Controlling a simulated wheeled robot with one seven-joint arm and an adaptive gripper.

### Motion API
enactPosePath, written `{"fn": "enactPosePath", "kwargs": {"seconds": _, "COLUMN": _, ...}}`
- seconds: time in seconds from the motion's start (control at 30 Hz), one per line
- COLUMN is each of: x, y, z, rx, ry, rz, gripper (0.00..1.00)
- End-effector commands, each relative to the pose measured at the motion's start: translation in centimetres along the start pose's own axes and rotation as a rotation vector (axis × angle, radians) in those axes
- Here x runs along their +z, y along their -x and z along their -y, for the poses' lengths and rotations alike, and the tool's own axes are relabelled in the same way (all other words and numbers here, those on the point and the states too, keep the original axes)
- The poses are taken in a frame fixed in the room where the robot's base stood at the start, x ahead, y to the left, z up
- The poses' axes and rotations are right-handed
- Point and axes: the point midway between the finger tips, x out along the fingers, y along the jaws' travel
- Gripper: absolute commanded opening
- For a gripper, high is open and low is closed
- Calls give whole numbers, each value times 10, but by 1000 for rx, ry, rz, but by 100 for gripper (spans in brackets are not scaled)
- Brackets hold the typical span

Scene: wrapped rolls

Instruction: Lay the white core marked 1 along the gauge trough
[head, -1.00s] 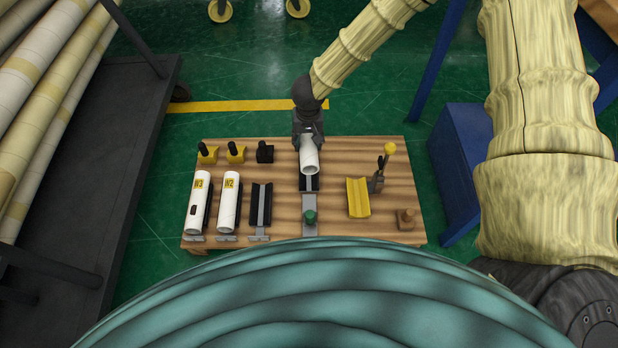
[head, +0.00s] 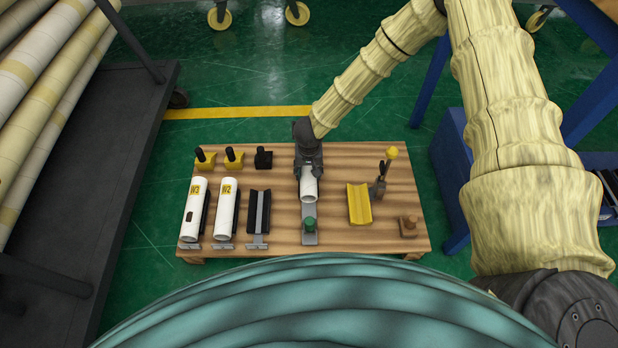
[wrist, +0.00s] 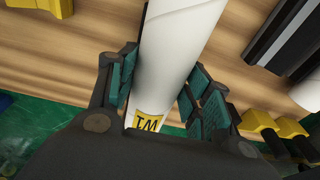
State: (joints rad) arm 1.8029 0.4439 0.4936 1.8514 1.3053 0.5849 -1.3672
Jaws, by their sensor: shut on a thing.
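The white core marked 1 (head: 309,186) is a hollow tube in my gripper (head: 308,168). In the wrist view, the white core (wrist: 178,50) shows a yellow label and lies between the teal pads of my gripper (wrist: 170,90), which is shut on it.
White cores W3 (head: 195,215) and W2 (head: 227,212) lie in cradles at left, beside an empty dark cradle (head: 259,212). A yellow trough (head: 359,204) and a yellow-knobbed lever (head: 390,153) stand to the right. Black-knobbed blocks (head: 234,158) line the back.

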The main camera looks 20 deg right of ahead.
Motion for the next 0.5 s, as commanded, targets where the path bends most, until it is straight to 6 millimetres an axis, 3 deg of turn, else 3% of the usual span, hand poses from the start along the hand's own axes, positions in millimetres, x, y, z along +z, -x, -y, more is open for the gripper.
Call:
{"fn": "enactPosePath", "kwargs": {"seconds": 0.2, "x": 4, "y": -30, "z": -1, "rx": 1, "ry": 0, "rz": 1, "gripper": 22}}
{"fn": "enactPosePath", "kwargs": {"seconds": 0.5, "x": 4, "y": -31, "z": -1, "rx": 1, "ry": 0, "rz": 0, "gripper": 22}}
